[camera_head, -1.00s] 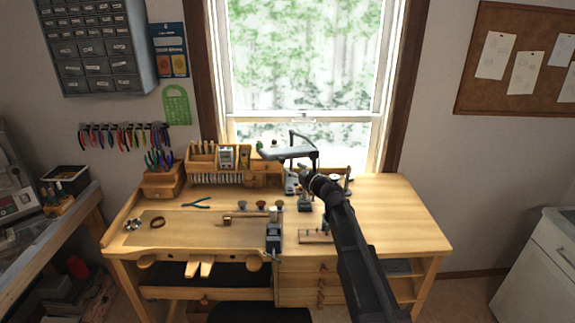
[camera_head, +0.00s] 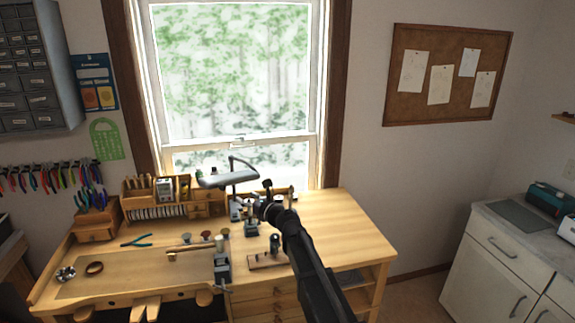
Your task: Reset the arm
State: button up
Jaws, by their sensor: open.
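My arm rises from the bottom of the head view and reaches out over the middle of the wooden workbench (camera_head: 325,221). My gripper (camera_head: 268,211) is at the far end of the arm, near the vise and small tools at the back of the bench. It is small and dark here and its fingers are hard to make out. I see nothing held in it.
A bench lamp (camera_head: 228,178) stands just behind my gripper. A grey vise (camera_head: 222,262) is at the bench front. The bench's right side is clear. A white cabinet (camera_head: 510,265) stands right.

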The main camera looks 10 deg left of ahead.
jog(key=d+f+m+t+h, duration=0.25)
jog(key=d+m+h, duration=0.55)
jog(key=d+m, duration=0.7)
jog(key=d+f+m+t+h, duration=0.1)
jog(key=d+f+m+h, duration=0.3)
jog(key=d+m+h, duration=0.85)
jog(key=s+d+f+m+g+y, duration=0.1)
jog(key=s+d+f+m+g, duration=0.1)
jog(key=s+d+f+m, duration=0.3)
jog(key=s+d+m+g+y, duration=0.1)
jog(key=d+m+g, duration=0.1)
jog(key=d, duration=0.4)
jog(key=s+d+f+m+g+y, duration=0.1)
jog(key=s+f+m+g, duration=0.2)
jog(key=s, duration=0.4)
jog(key=s+d+f+m+g+y+b, duration=0.1)
jog(key=s+f+m+g, duration=0.1)
jog(key=s, duration=0.6)
jog(key=s+d+f+m+g+y, duration=0.1)
jog(key=s+f+m+g, duration=0.2)
jog(key=s+m+g, duration=0.2)
jog(key=s+m, duration=0.1)
jog(key=s, duration=0.1)
jog(key=shift+s+d+f+m+y, duration=0.2)
jog(key=shift+s+f+m+y, duration=0.1)
jog(key=shift+f+m+y, duration=0.05)
